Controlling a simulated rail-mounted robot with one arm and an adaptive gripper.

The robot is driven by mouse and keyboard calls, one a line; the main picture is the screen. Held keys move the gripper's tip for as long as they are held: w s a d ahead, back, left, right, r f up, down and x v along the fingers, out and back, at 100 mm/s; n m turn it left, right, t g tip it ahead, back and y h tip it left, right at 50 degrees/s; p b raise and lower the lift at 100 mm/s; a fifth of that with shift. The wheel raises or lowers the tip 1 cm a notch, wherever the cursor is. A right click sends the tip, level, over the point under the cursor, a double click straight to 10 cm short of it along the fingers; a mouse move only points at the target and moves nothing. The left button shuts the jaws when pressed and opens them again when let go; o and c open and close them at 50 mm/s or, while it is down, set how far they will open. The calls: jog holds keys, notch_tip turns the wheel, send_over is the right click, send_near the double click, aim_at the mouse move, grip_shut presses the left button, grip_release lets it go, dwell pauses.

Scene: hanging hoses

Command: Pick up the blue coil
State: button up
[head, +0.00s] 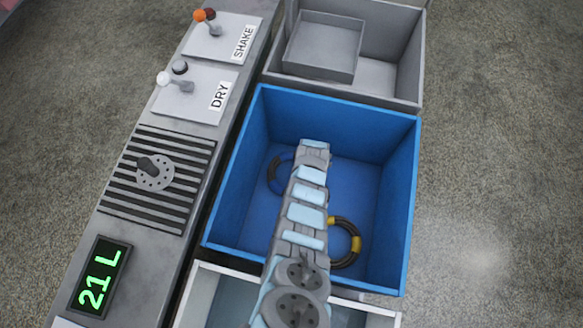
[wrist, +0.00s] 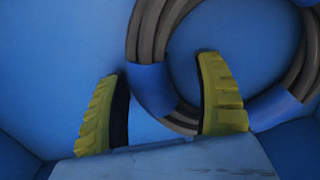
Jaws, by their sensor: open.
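The blue coil (wrist: 152,90) is a ring of dark grey hose with blue bands, at the top right of the wrist view. In the head view the blue coil (head: 275,175) lies in the blue bin, partly hidden behind my arm. My gripper (wrist: 163,68) is open, with two yellow ribbed fingers. The coil's lower left stretch, with a blue band, shows between the fingers. The right fingertip overlaps the ring's inside in the picture. I cannot tell whether it touches the coil. The head view does not show the fingers.
The blue bin (head: 402,190) has high walls around the coil. A second dark coil with yellow bands (head: 355,244) lies in it, right of my arm. A grey bin (head: 402,80) stands behind, and a panel with levers (head: 200,95) runs along the left.

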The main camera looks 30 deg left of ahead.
jog(key=shift+c, duration=0.2)
grip_shut()
jog(key=shift+r, duration=0.1)
